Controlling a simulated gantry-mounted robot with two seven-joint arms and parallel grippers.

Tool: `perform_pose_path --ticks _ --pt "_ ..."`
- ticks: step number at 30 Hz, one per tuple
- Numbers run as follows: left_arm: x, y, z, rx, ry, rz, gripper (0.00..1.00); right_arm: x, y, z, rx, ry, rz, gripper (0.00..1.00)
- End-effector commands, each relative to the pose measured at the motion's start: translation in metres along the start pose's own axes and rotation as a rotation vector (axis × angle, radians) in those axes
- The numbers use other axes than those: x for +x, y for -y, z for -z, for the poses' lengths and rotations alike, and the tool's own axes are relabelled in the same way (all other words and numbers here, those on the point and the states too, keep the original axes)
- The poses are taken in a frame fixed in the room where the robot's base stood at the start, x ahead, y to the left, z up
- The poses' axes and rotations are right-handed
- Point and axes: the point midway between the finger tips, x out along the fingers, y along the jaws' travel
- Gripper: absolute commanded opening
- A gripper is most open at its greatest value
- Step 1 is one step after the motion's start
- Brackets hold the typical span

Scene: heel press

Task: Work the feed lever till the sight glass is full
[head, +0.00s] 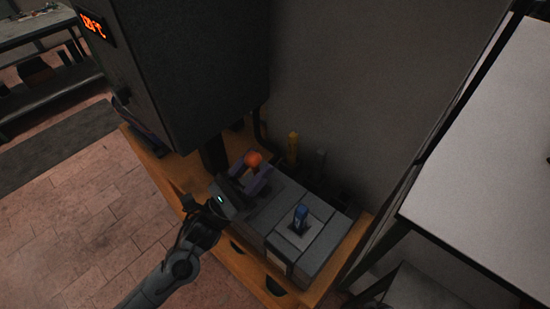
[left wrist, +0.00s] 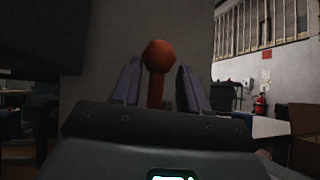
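The feed lever shows as an orange ball knob (head: 253,159) on the press; in the left wrist view the knob (left wrist: 159,56) sits upright on a red-orange stem. My left gripper (head: 257,169) reaches in from the lower left, its two purple-grey fingers pointing at the lever. In the left wrist view my left gripper (left wrist: 158,88) is open, one finger on each side of the stem, with a gap on both sides. How deep the stem lies between the fingers is hard to tell. I cannot make out the sight glass. My right gripper is not in view.
A dark cabinet with a lit orange display (head: 93,25) stands at upper left. A pale table (head: 500,160) is at right.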

Motion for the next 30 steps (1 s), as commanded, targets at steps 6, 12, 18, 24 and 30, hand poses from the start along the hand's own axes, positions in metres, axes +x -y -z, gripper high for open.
perform_pose_path --ticks 6,12,18,24,30 --pt "0.019 -0.001 -0.024 0.003 0.01 0.006 0.42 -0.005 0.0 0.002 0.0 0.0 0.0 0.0" --pt "0.046 0.02 -0.039 -0.002 0.012 0.007 0.42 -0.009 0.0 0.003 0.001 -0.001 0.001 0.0" --pt "0.074 0.052 -0.046 -0.002 0.01 0.004 0.42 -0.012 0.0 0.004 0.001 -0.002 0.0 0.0" --pt "0.097 0.078 -0.052 0.0 0.008 0.003 0.42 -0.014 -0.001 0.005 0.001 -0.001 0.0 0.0" --pt "0.11 0.093 -0.055 0.0 0.006 0.002 0.42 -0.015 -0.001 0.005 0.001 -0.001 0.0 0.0"
